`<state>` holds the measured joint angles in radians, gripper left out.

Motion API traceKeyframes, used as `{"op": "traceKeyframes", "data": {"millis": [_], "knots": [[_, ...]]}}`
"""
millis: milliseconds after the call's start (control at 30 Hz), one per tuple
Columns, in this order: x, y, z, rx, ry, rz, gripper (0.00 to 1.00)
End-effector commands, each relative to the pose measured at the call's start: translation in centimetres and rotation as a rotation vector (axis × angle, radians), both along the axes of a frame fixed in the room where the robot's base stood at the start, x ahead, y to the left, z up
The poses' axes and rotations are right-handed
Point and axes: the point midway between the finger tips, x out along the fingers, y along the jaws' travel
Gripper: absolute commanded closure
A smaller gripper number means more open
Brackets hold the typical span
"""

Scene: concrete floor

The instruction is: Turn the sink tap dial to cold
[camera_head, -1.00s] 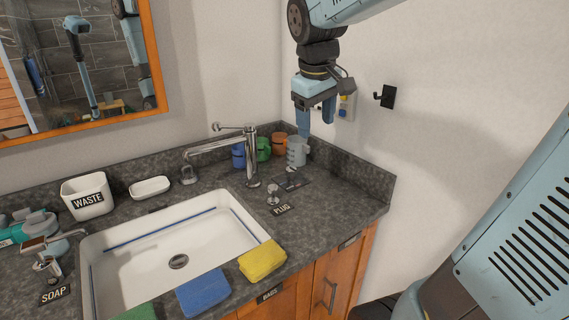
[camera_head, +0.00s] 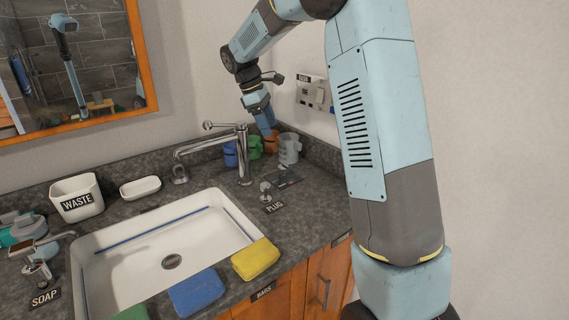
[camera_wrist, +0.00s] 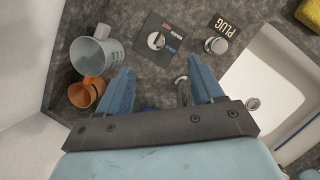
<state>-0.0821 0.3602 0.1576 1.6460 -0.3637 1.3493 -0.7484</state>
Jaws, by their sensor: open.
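The tap dial (camera_wrist: 156,40) is a small round knob with a light pointer on a dark plate, with red and blue lettering. The plate (camera_head: 287,177) shows small in the head view, on the counter right of the chrome tap (camera_head: 243,160); its setting is hard to read there. In the wrist view the pointer slants, and I cannot tell its exact setting. My gripper (camera_wrist: 160,78) is open and empty, pointing down over the back corner, with the dial ahead of its fingers and apart from them. It also shows in the head view (camera_head: 269,132), above the cups.
A grey jug (camera_wrist: 93,55) and an orange cup (camera_wrist: 86,93) stand close beside the fingers. The plug knob (camera_wrist: 216,45) is next to the dial. The white sink (camera_head: 165,250) lies left. Blue (camera_head: 230,153) and green (camera_head: 255,146) cups stand behind the tap.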

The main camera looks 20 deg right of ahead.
Motion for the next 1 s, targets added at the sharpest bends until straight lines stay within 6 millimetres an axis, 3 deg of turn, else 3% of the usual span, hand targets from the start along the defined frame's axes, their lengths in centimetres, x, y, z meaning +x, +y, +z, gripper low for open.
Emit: {"op": "traceKeyframes", "data": {"millis": [100,300,467,1000], "knots": [[1.5,0.3,-1.4,-0.011,0.038,0.038,0.33],[2.4,0.5,-2.5,-0.017,0.064,0.067,0.33],[2.2,0.0,-3.8,-0.018,0.067,0.068,0.33],[0.8,-3.3,-12.2,-0.018,0.066,0.066,0.33]]}}
